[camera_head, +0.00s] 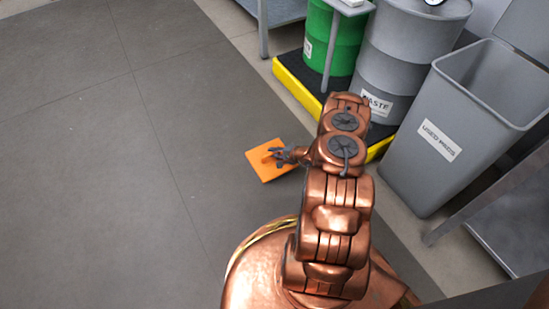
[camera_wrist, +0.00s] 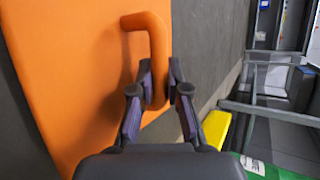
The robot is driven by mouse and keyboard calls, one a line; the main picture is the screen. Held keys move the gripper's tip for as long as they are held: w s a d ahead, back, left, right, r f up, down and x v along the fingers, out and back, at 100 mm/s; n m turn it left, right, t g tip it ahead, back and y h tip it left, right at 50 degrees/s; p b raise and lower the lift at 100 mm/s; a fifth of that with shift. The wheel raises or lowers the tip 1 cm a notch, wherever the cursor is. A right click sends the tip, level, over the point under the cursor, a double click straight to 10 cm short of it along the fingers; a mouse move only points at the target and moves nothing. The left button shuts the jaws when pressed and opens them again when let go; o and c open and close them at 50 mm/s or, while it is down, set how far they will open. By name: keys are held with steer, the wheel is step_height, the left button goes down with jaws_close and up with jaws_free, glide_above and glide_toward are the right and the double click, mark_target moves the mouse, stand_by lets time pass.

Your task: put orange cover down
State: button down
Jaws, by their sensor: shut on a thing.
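The orange cover (camera_head: 267,171) is a flat square plate with a bar handle, seen over the grey floor left of my arm in the head view. It fills the left of the wrist view (camera_wrist: 75,70). My gripper (camera_head: 284,156) is shut on the cover's orange handle (camera_wrist: 157,55). In the wrist view the two dark fingers (camera_wrist: 160,80) close around one leg of the handle. I cannot tell whether the cover touches the floor or hangs just above it.
A yellow-edged black pallet (camera_head: 295,88) carries a green drum (camera_head: 335,45) and a grey waste drum (camera_head: 395,55). A grey bin labelled used pads (camera_head: 425,165) stands at the right, beside a metal table (camera_head: 500,210). The floor (camera_head: 110,150) at the left is clear.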

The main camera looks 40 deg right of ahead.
step_height(320, 180, down, 3)
steer(key=shift+f+b, duration=0.1)
steer(key=shift+b, duration=0.6)
steer(key=c, duration=1.2)
jaws_free()
steer(key=shift+o, duration=0.2)
